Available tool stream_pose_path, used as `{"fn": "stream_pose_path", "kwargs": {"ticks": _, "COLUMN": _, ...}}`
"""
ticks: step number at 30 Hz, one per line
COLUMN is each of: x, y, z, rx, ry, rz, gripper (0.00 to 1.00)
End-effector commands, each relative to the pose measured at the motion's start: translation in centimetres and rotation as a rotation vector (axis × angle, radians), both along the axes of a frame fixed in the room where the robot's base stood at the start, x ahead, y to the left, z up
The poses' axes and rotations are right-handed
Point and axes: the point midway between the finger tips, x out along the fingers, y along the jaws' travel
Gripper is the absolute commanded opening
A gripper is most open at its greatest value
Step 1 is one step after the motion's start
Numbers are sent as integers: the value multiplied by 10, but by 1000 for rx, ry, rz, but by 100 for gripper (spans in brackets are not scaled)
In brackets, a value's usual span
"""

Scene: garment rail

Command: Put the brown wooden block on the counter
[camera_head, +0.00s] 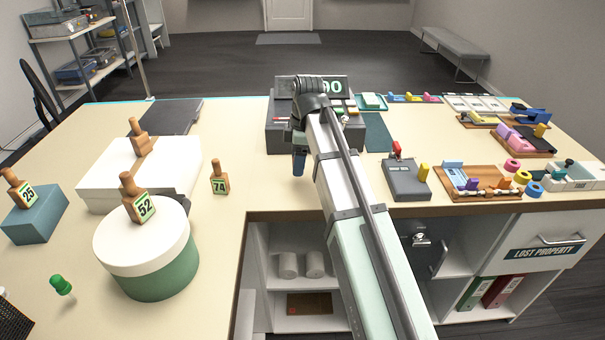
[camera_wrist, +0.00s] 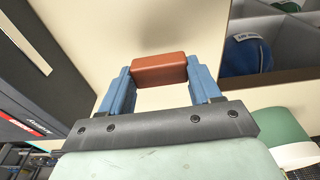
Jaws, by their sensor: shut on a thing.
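The brown wooden block (camera_wrist: 159,67) shows in the wrist view as a plain reddish-brown bar between the two blue fingers of my gripper (camera_wrist: 160,80). My gripper is shut on it. The pale cream counter (camera_wrist: 155,25) lies beneath; I cannot tell the exact gap between block and counter. In the head view my gripper (camera_head: 299,163) points down near the counter's front edge, in front of the cash register. The block is hidden there. The counter (camera_head: 237,125) is bare to the left of the register.
A dark cash register (camera_head: 275,135) stands just behind my gripper. A grey card terminal (camera_head: 405,180) is to the right. A small tag marked 74 (camera_head: 220,180), a white box (camera_head: 110,185) and a green round box (camera_head: 160,265) are to the left. Open shelves (camera_head: 290,240) lie below the counter edge.

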Motion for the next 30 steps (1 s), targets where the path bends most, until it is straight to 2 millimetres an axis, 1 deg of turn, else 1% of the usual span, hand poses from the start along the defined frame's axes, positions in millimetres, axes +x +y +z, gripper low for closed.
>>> {"fn": "stream_pose_path", "kwargs": {"ticks": 1, "x": -1, "y": 0, "z": -9, "rx": 0, "ry": 2, "rz": 0, "gripper": 34}}
{"fn": "stream_pose_path", "kwargs": {"ticks": 3, "x": -1, "y": 0, "z": -16, "rx": 0, "ry": 1, "rz": 0, "gripper": 34}}
{"fn": "stream_pose_path", "kwargs": {"ticks": 8, "x": 0, "y": 0, "z": -25, "rx": 0, "ry": 0, "rz": 0, "gripper": 34}}
{"fn": "stream_pose_path", "kwargs": {"ticks": 16, "x": -1, "y": 0, "z": -54, "rx": 0, "ry": 1, "rz": 0, "gripper": 34}}
{"fn": "stream_pose_path", "kwargs": {"ticks": 18, "x": 0, "y": 0, "z": -57, "rx": 0, "ry": 0, "rz": 1, "gripper": 34}}
{"fn": "stream_pose_path", "kwargs": {"ticks": 29, "x": 0, "y": 0, "z": -60, "rx": 0, "ry": 0, "rz": 0, "gripper": 34}}
{"fn": "stream_pose_path", "kwargs": {"ticks": 30, "x": 0, "y": 0, "z": -60, "rx": 0, "ry": 0, "rz": 0, "gripper": 64}}
